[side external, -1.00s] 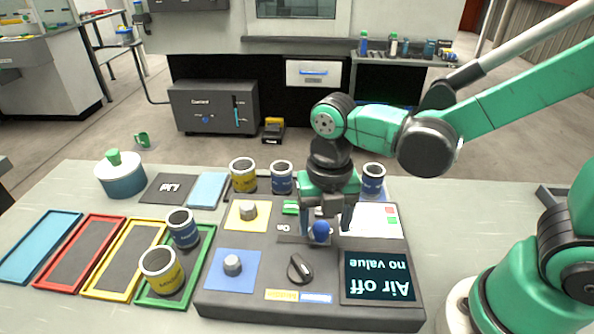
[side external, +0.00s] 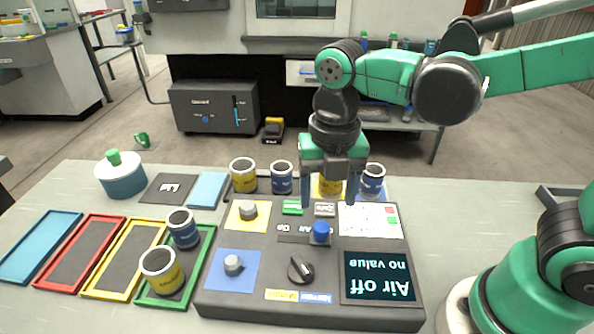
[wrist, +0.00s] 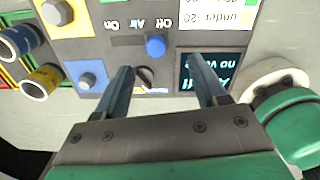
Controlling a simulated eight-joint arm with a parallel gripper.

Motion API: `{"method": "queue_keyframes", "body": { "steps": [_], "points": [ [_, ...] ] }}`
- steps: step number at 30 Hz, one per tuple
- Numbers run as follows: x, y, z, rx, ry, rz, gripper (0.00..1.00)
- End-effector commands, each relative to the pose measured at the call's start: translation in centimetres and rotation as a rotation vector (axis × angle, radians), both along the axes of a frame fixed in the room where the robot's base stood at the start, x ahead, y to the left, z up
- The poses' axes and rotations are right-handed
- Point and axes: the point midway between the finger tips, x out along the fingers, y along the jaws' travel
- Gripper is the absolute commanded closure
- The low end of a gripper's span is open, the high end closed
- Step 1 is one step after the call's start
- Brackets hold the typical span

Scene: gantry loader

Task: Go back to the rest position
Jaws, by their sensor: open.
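My gripper (side external: 329,190) is open and empty above the grey control panel (side external: 240,297). Its two fingers hang apart over the back part of the panel, behind the blue knob (side external: 320,232). In the wrist view my gripper (wrist: 167,88) shows both fingers spread, with nothing between them. The blue knob (wrist: 156,46) stands clear of the fingers there. The panel screen (side external: 379,277) reads "Air off" and "no value". A black dial (side external: 300,268) sits in front of the blue knob.
Yellow and blue cans, such as a yellow one (side external: 243,175), stand behind the panel. Two cans are on the green tray (side external: 143,299) at left, beside yellow, red and blue trays. A lidded blue pot (side external: 122,178) stands at the back left. The air above the panel is free.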

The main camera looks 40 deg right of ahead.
Motion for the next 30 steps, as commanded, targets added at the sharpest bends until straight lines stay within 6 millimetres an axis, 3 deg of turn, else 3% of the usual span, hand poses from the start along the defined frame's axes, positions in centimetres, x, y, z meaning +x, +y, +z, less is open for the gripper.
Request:
{"method": "queue_keyframes", "body": {
  "steps": [5, 12, 18, 24, 30],
  "points": [
    [0.1, -1.3, 0.3, 0.045, -0.087, -0.393, 0.35],
    [0.5, -4.2, 0.9, 0.27, -0.249, -1.334, 0.35],
    [0.7, -6.3, 1.3, 0.553, -0.287, -2.009, 0.35],
    [0.8, -7.4, 1.5, 0.75, -0.26, -2.348, 0.35],
    [0.9, -7.5, 1.6, 0.787, -0.248, -2.41, 0.35]
  ]
}}
